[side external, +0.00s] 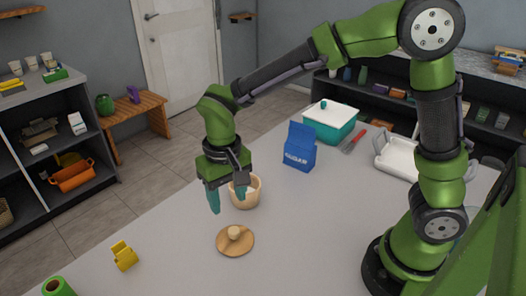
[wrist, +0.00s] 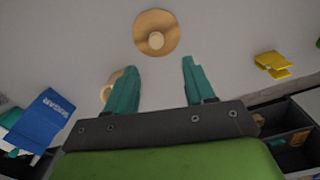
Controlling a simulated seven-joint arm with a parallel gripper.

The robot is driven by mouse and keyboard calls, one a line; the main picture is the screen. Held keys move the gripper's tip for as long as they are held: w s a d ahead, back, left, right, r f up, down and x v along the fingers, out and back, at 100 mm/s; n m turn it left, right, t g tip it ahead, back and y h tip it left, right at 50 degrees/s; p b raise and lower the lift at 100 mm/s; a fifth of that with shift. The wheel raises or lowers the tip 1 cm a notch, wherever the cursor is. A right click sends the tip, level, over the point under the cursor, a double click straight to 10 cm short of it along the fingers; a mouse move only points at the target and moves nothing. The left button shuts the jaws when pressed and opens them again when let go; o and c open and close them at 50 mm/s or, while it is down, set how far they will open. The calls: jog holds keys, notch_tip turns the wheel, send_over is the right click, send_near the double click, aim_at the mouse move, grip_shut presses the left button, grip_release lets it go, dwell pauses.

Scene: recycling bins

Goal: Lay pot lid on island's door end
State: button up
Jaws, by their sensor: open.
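The pot lid (side external: 235,243), a round wooden disc with a pale knob on top, lies flat on the island (side external: 310,225), knob up. In the wrist view the lid (wrist: 145,42) is at the top centre, beyond the fingertips. A beige pot (side external: 248,198) stands open on the island behind the lid, partly hidden by my gripper; its edge shows beside the left finger in the wrist view (wrist: 107,88). My gripper (side external: 228,201) is open and empty, with teal fingers pointing down. It is above the island, near the pot and apart from the lid.
A blue sugar bag (side external: 299,150), a teal box with white lid (side external: 331,121), a red-handled utensil (side external: 352,143) and a white tray (side external: 398,158) stand farther back. A yellow object (side external: 124,256) and green roll (side external: 58,287) are left. A door (side external: 178,55) is beyond. The island's middle is clear.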

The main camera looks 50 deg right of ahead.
jog(key=s+d+r+m+t+y, duration=0.1)
jog(key=s+d+r+t+y, duration=0.1)
jog(key=s+d+r+t, duration=0.5)
jog(key=s+d+r, duration=0.4)
jog(key=d, duration=0.1)
jog(key=shift+s+d+r, duration=0.2)
jog(key=shift+s+d, duration=0.05)
jog(key=shift+d, duration=0.1)
